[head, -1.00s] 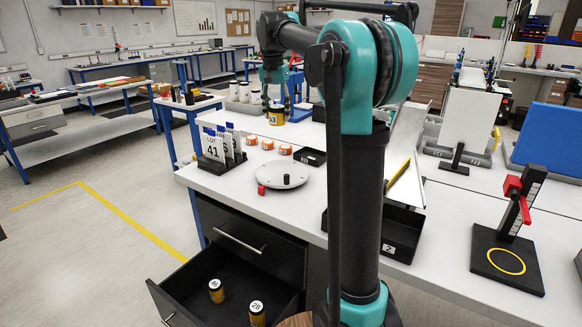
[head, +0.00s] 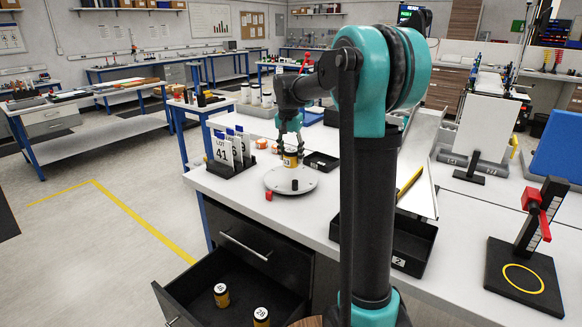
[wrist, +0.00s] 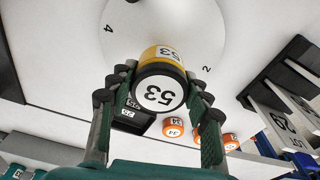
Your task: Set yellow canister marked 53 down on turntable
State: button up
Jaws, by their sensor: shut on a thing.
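The yellow canister marked 53 (head: 290,161) has a black lid and a white label. My gripper (head: 290,148) is shut on it and holds it upright over the back part of the round grey turntable (head: 278,184). In the wrist view, the canister (wrist: 165,54) sits between the two fingers of my gripper (wrist: 160,90), lid toward the camera, near the rim of the turntable (wrist: 165,22). The numbers 4 and 2 show on the disc. I cannot tell whether the canister's base touches the disc.
Lot cards in a black rack (head: 230,167) stand left of the turntable. Orange-and-white pucks (wrist: 173,127) and a small black tray (head: 321,162) lie behind it. A larger black bin (head: 408,240) is at right. An open drawer (head: 205,272) below holds two yellow canisters.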

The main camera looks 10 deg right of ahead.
aim_at(291, 166)
jog(key=shift+f, duration=2.3)
jog(key=shift+f, duration=0.15)
jog(key=o, duration=1.2)
jog(key=r, duration=0.8)
jog(key=s+r, duration=0.1)
jog(key=r, duration=0.3)
jog(key=shift+s+a+r, duration=0.1)
jog(key=shift+a+r, duration=0.05)
jog(key=shift+a, duration=0.25)
